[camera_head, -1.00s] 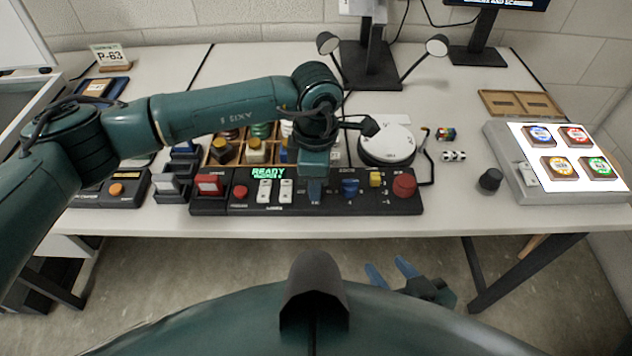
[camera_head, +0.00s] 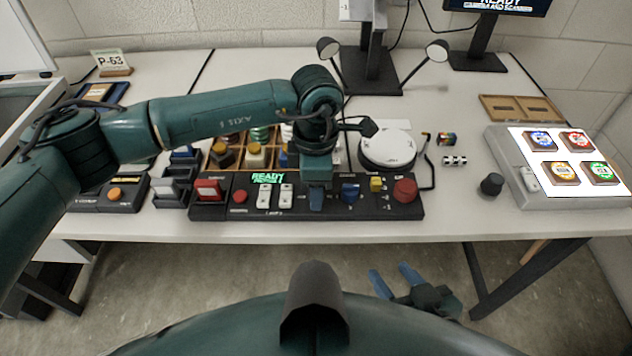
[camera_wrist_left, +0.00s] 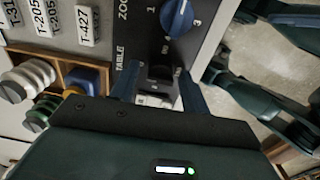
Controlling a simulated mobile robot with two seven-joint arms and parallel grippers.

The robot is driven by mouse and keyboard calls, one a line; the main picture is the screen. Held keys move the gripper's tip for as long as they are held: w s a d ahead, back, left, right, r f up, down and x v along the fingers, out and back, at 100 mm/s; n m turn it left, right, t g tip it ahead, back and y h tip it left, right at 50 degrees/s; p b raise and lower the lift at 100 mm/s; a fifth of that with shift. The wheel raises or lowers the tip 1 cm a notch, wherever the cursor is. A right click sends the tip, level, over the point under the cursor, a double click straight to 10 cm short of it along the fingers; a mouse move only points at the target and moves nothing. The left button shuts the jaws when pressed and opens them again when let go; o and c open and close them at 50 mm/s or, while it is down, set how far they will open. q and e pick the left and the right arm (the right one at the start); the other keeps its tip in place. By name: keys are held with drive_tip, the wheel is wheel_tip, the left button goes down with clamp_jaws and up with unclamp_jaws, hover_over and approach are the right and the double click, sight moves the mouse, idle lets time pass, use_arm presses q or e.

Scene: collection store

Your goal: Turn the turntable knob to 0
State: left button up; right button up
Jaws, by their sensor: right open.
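The black control console (camera_head: 222,208) lies along the front of the table. My left gripper (camera_head: 316,198) points down over its middle, just left of the blue zoom knob (camera_head: 350,190). In the left wrist view, the zoom knob (camera_wrist_left: 177,16) shows above the fingers, and the word TABLE is printed beside the left finger. My left gripper's (camera_wrist_left: 160,88) blue fingers stand apart over the TABLE spot. Between them are dark parts, small markings and a pale patch; the turntable knob cannot be made out clearly. My right gripper (camera_head: 394,280) is open and empty below the table's front edge.
The round white turntable (camera_head: 388,148) stands behind the console. A red button (camera_head: 404,190) and a yellow switch (camera_head: 376,184) are right of the zoom knob; white rockers (camera_head: 275,196) are left of my gripper. A lit panel (camera_head: 520,195) with colored tiles stands at right.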

use_arm(q)
drive_tip(key=shift+o, duration=0.2)
wheel_tip(320, 180, up, 13)
idle(0.6)
